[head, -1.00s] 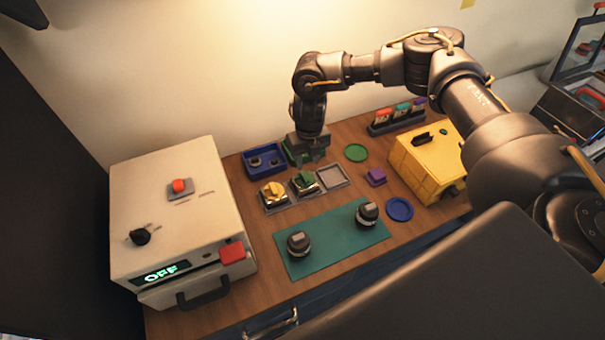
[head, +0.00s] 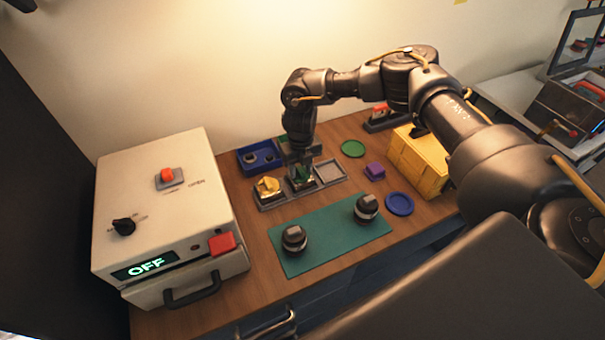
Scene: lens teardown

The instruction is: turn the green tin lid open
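The green tin lid (head: 304,171) is a small green raised grip on a tin in the middle place of a grey holder (head: 261,207). My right gripper (head: 301,168) points down right at it, with the fingers over and beside the green grip and partly hiding it. The picture is too small to show whether the fingers touch or clamp it. The lid looks seated on its tin. My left gripper is not in view.
Behind is a blue tray (head: 246,161). A green disc (head: 352,149), purple block (head: 374,171) and teal mat (head: 325,240) with two dark knobbed parts lie nearby.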

